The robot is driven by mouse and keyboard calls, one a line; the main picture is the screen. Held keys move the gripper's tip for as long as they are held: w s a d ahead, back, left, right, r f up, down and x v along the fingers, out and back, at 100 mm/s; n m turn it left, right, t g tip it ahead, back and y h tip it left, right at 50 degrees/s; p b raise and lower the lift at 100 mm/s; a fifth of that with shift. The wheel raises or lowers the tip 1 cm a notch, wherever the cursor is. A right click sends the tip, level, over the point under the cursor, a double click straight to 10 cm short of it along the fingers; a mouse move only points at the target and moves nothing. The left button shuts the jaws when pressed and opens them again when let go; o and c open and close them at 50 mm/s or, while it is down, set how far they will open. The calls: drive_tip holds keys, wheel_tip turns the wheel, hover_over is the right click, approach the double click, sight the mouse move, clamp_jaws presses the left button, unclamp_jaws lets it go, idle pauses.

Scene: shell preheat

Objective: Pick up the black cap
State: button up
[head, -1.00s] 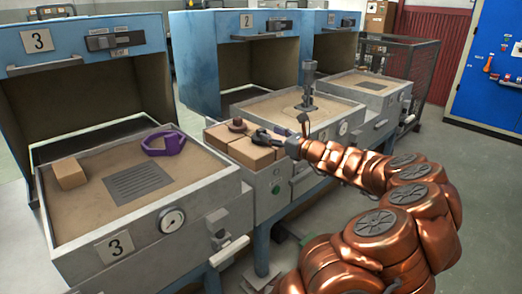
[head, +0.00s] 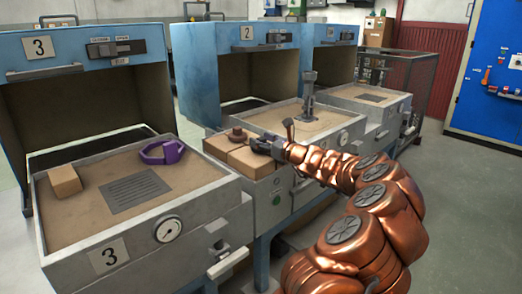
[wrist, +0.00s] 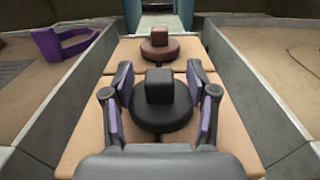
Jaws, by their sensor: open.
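In the wrist view the black cap (wrist: 160,106), a round disc with a square knob on top, sits on a tan block (wrist: 105,150). My gripper (wrist: 159,88) is open, with one finger on each side of the cap. The purple-lined fingers look apart from the knob; whether they touch the disc's edge I cannot tell. In the head view my gripper (head: 268,146) is over the tan blocks (head: 250,160), and it hides the black cap there.
A brown cap (wrist: 161,46) sits on the block just beyond; it also shows in the head view (head: 236,135). Metal walls flank the block row. A purple clamp-like part (head: 162,152) and a tan block (head: 65,181) lie in box 3. A metal post (head: 309,93) stands in box 2.

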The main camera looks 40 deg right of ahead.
drive_tip(key=shift+w, duration=0.15)
clamp_jaws()
idle(0.4)
